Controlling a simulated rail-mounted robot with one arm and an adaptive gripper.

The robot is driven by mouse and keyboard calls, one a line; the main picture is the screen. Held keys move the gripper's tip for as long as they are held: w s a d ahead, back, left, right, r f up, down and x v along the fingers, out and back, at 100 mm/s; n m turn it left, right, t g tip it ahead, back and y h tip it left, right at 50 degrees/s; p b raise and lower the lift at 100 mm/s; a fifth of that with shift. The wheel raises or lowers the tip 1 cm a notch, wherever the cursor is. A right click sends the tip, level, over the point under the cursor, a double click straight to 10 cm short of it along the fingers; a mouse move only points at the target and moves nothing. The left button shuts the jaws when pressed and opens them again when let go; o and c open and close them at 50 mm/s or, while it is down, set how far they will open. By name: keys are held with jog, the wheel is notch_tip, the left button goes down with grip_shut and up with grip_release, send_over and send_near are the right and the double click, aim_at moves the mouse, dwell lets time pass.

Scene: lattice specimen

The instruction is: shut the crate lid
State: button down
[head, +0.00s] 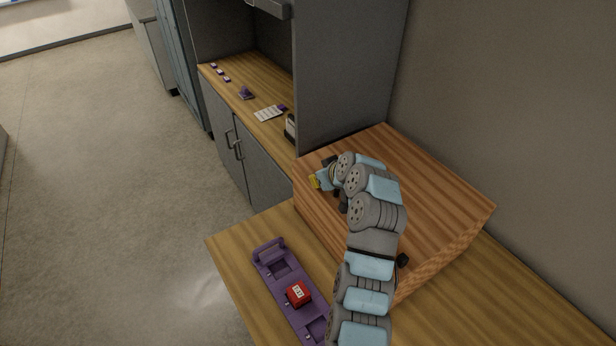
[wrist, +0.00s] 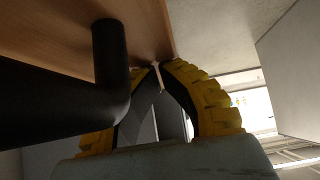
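The wooden crate (head: 445,250) stands on the worktop against the wall at the right. Its striped lid (head: 425,180) covers the top and looks flat or nearly so; my arm hides part of it, and I cannot tell whether a gap remains along the front edge. My gripper (head: 315,183), with yellow fingers, is at the crate's upper front-left edge. In the wrist view my gripper (wrist: 158,66) has its fingertips together, with nothing visible held. A black bar handle (wrist: 110,60) is close to the left finger, beside a wooden surface (wrist: 50,30).
A purple tray (head: 265,257) holding a red block (head: 298,293) lies on the worktop (head: 235,255) in front of the crate. A grey cabinet panel (head: 345,80) rises behind the crate. Open floor lies at left.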

jog(key=shift+f, duration=0.2)
dwell(0.3)
jog(key=shift+r, duration=0.15)
notch_tip(320, 180, up, 4)
jog(key=shift+d+r, duration=0.1)
jog(key=shift+r, duration=0.15)
jog(key=v, duration=0.9)
jog(key=shift+s+d+b, duration=0.15)
jog(key=shift+s+b, duration=0.05)
jog(key=shift+b, duration=0.25)
jog(key=shift+r, duration=0.15)
